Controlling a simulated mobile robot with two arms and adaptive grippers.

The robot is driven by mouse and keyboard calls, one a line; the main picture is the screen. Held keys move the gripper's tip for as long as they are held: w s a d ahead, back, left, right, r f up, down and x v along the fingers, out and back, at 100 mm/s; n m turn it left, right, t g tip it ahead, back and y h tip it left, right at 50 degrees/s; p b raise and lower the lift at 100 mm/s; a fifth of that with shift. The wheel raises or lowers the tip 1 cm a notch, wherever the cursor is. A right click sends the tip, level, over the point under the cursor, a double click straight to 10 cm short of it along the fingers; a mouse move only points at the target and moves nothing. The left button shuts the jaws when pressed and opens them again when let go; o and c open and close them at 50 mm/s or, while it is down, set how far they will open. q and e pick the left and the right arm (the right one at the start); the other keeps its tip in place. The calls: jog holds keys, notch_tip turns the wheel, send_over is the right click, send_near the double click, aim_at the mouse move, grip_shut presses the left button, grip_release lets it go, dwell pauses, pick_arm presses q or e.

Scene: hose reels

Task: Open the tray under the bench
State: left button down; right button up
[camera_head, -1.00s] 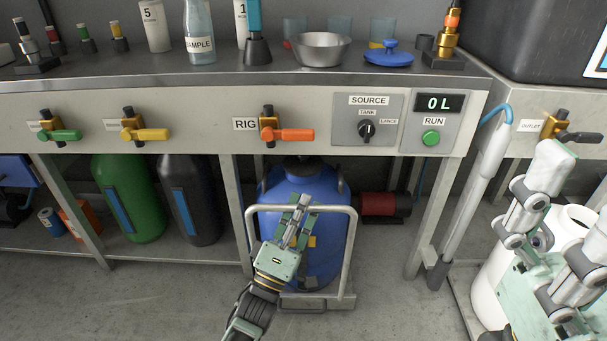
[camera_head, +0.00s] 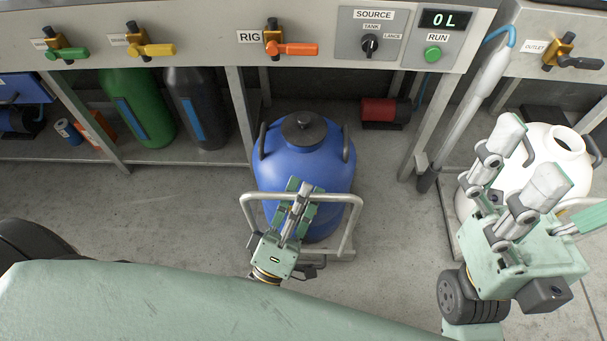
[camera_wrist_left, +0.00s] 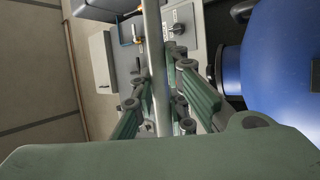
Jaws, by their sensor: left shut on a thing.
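The tray (camera_head: 345,254) is a low metal platform with an upright tubular handle (camera_head: 354,212). It carries a blue tank (camera_head: 305,165) with a black lid, which stands upright, mostly out in front of the bench (camera_head: 180,20). My left gripper (camera_head: 298,192) is shut on the top bar of the handle, near its middle. In the left wrist view the bar (camera_wrist_left: 154,60) runs between the fingers, with the blue tank (camera_wrist_left: 280,70) at the right. My right gripper (camera_head: 530,155) is open and empty, in front of a white tank at the right.
The white tank (camera_head: 562,142) stands on the floor at the right. A grey lance (camera_head: 462,120) hangs by the bench leg. Green (camera_head: 137,110) and black (camera_head: 198,110) cylinders stand on the lower shelf.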

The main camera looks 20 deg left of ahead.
pick_arm(q)
jog(key=shift+s, duration=0.3)
jog(key=c, duration=1.7)
grip_release()
jog(key=shift+c, duration=0.2)
jog(key=v, duration=1.2)
